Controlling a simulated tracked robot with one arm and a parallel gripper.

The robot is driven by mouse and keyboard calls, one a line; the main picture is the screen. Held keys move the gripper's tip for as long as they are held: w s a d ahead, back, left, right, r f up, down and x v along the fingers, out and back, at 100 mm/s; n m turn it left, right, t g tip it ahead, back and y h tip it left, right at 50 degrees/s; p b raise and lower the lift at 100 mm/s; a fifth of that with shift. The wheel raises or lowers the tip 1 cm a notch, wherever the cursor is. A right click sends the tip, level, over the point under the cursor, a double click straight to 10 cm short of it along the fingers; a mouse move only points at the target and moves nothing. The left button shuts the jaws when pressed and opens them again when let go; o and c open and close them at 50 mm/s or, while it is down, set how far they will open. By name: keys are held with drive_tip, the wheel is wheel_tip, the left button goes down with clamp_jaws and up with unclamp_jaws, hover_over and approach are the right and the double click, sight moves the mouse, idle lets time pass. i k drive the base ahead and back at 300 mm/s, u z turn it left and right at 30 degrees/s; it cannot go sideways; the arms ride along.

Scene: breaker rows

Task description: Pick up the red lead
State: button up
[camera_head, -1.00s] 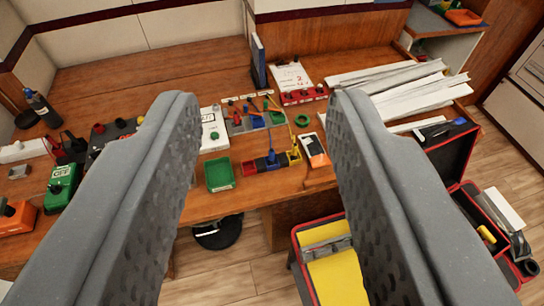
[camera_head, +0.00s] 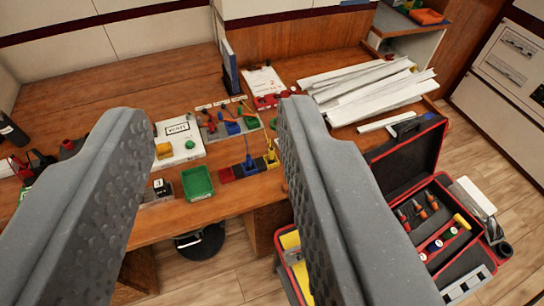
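My gripper (camera_head: 211,112) is open and empty, its two grey fingers wide apart above and in front of the bench. Between the fingers, farther off, a grey panel (camera_head: 241,134) holds short leads. A small red lead (camera_head: 211,122) appears at its left, with a blue lead (camera_head: 232,127) in the middle and a green one (camera_head: 249,122) at the right. Nearer, a block with red (camera_head: 226,174), blue and yellow sections has a blue lead (camera_head: 249,155) and a yellow lead (camera_head: 271,152) standing in it. I see no lead in its red section.
A green tray (camera_head: 197,183) and a white box (camera_head: 180,145) stand near the block. White strips (camera_head: 365,90) lie at the back right. An open black and red toolbox (camera_head: 408,165) stands right of the bench. Floor shows in front.

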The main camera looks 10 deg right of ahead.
sight(212, 128)
drive_tip(key=z, duration=0.1)
drive_tip(key=k, duration=0.45)
drive_tip(key=u, duration=0.65)
drive_tip(key=i, duration=1.8)
drive_tip(key=z, duration=0.1)
